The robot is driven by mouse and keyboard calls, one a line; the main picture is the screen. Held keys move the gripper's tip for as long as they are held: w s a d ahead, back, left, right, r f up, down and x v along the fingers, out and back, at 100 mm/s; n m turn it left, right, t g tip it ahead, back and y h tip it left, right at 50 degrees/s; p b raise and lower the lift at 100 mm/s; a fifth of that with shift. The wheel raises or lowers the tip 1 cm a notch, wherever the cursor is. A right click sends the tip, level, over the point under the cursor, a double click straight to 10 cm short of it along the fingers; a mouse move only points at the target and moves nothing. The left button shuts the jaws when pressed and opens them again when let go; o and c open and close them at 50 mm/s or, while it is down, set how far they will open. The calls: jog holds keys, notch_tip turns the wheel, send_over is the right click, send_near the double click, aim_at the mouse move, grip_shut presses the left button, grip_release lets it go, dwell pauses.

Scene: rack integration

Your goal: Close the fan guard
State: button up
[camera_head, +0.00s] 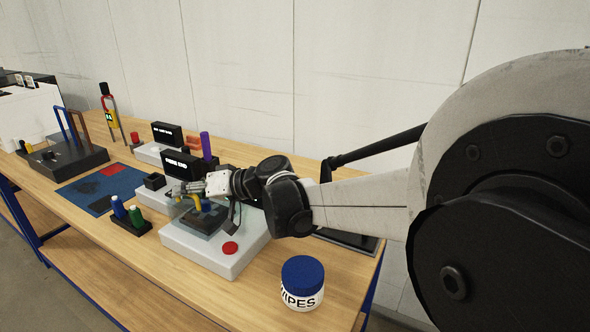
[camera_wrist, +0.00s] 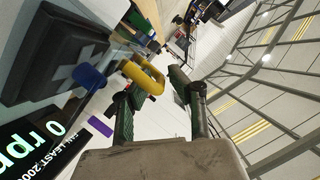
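The fan unit is a white box (camera_head: 222,256) with a red button, near the front of the bench. On it is a dark fan block, seen in the wrist view as a dark square with a grey cross (camera_wrist: 62,52). A clear guard pane with a yellow handle (camera_wrist: 142,76) stands by the fan; the handle also shows in the head view (camera_head: 196,202). I cannot tell the guard's exact angle.
A wipes tub (camera_head: 302,282) stands to the right. Green and blue bottles (camera_head: 128,214), a blue mat (camera_head: 100,188) and black display boxes (camera_head: 182,164) are to the left. Bare bench lies in front.

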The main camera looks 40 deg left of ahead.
jog(key=shift+o, duration=0.6)
jog(key=v, duration=1.2)
